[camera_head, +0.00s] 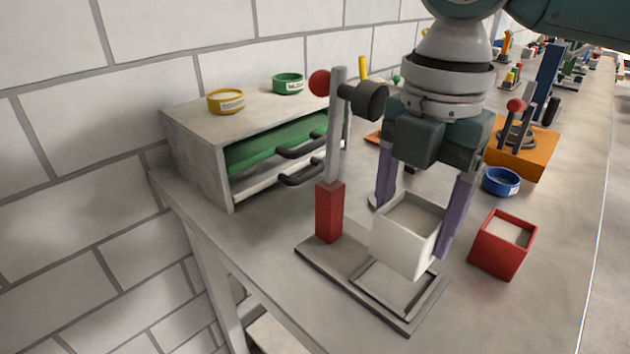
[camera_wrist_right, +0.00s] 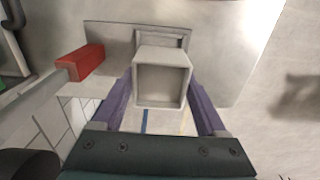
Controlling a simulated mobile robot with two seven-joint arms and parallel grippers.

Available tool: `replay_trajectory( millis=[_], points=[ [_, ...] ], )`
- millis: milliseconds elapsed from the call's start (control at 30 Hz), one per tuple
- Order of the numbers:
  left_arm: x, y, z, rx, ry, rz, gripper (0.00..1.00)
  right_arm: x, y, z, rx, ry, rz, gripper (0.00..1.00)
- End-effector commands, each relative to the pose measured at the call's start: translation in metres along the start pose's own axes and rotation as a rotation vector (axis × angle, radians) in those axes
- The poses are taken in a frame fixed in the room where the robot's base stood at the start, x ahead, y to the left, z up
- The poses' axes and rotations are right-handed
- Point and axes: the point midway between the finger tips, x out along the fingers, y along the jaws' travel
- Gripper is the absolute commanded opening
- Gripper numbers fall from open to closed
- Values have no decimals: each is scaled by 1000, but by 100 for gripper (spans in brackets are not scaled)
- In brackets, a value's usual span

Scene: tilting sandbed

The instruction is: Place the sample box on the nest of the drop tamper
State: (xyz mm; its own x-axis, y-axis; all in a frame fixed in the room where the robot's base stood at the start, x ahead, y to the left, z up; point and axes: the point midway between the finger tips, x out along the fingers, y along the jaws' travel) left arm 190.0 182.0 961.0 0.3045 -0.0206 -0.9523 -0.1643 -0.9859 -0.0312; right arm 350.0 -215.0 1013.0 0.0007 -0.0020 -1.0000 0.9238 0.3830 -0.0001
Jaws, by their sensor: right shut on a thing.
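The white sample box (camera_head: 395,248) is open-topped, with a grey fill inside. My right gripper (camera_head: 412,228) is shut on it, with one purple finger on each side. The box also shows between the fingers in the right wrist view (camera_wrist_right: 162,54). The drop tamper has a grey base (camera_head: 318,255), a red post foot (camera_head: 329,212) and a dark hammer head (camera_head: 363,100). Its nest (camera_head: 425,308) is a raised square frame on the base. The box overlaps the nest's far part in the head view; any gap between them is hard to tell. My left gripper is not in view.
A red box (camera_head: 497,250) with similar fill stands close to the right. A blue ring (camera_head: 501,181) and an orange stand (camera_head: 530,160) are behind it. A grey cabinet (camera_head: 190,140) stands at left, carrying yellow (camera_head: 226,101) and green (camera_head: 288,83) rings.

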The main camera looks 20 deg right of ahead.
Motion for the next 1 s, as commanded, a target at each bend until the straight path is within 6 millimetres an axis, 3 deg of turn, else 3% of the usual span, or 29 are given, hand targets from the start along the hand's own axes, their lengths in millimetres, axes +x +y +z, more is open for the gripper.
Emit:
replay_trajectory(
  millis=[333,767,800,900,1000],
  points=[
    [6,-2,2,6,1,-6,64,44,0,-1,0,1,-1,2],
    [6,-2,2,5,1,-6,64,51,0,0,-1,0,2,2],
    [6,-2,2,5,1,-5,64,51,0,0,-1,-1,1,77],
    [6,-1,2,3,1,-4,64,51,0,0,-1,-1,1,87],
    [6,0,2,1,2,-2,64,51,0,0,-1,0,1,87]
  ],
)
